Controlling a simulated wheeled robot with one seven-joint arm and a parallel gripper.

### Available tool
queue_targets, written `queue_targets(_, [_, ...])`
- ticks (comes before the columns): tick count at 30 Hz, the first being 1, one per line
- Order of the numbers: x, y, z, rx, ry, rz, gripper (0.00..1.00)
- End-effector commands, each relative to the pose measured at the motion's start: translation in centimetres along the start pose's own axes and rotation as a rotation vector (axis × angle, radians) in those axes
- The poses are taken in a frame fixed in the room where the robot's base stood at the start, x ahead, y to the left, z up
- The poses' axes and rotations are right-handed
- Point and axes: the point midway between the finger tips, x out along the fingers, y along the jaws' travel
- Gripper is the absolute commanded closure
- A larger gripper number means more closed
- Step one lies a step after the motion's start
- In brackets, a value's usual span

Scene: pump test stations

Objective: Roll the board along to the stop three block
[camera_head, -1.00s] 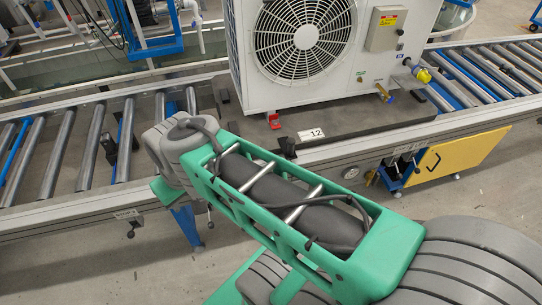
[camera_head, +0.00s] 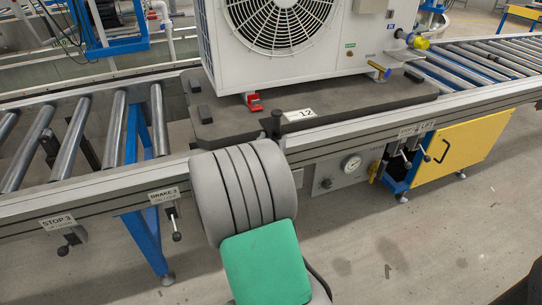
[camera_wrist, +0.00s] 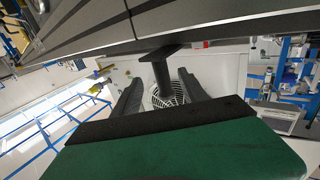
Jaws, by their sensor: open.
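The board (camera_head: 375,114) is a dark grey slab marked 12, lying on the roller conveyor with a large white fan unit (camera_head: 345,55) on it. A dark upright post (camera_head: 277,122) stands at its near edge. The STOP 3 label (camera_head: 58,222) and its lever are on the front rail at the left. A dark block (camera_head: 50,143) between the rollers there may be the stop block. My gripper (camera_wrist: 163,92) is open, its dark fingers on either side of a dark post (camera_wrist: 160,72); contact is unclear. My wrist hides the gripper in the head view.
BRAKE 3 (camera_head: 164,194) and its lever are on the rail between STOP 3 and my wrist. Bare rollers (camera_head: 115,125) lie left of the board. A gauge (camera_head: 352,163), levers and a yellow panel (camera_head: 462,150) are at the right. The floor in front is clear.

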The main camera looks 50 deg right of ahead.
Motion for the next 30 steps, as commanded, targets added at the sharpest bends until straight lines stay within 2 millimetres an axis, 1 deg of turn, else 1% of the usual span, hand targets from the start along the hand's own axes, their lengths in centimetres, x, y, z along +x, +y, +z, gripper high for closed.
queue_targets(1, [0.7,0.0,-0.4,0.003,0.002,0.002,0.50])
queue_targets(9, [5.5,0.1,-0.2,0.002,-0.001,0.002,0.50])
queue_targets(12, [6.6,0.0,-0.2,0.001,-0.001,0.001,0.50])
queue_targets(15, [7.1,-0.1,-0.3,0.002,0.000,0.000,0.50])
queue_targets(21, [7.1,-0.1,-0.3,0.001,-0.001,-0.001,0.50])
queue_targets(30, [7.1,-0.1,-0.3,0.001,-0.001,-0.001,0.74])
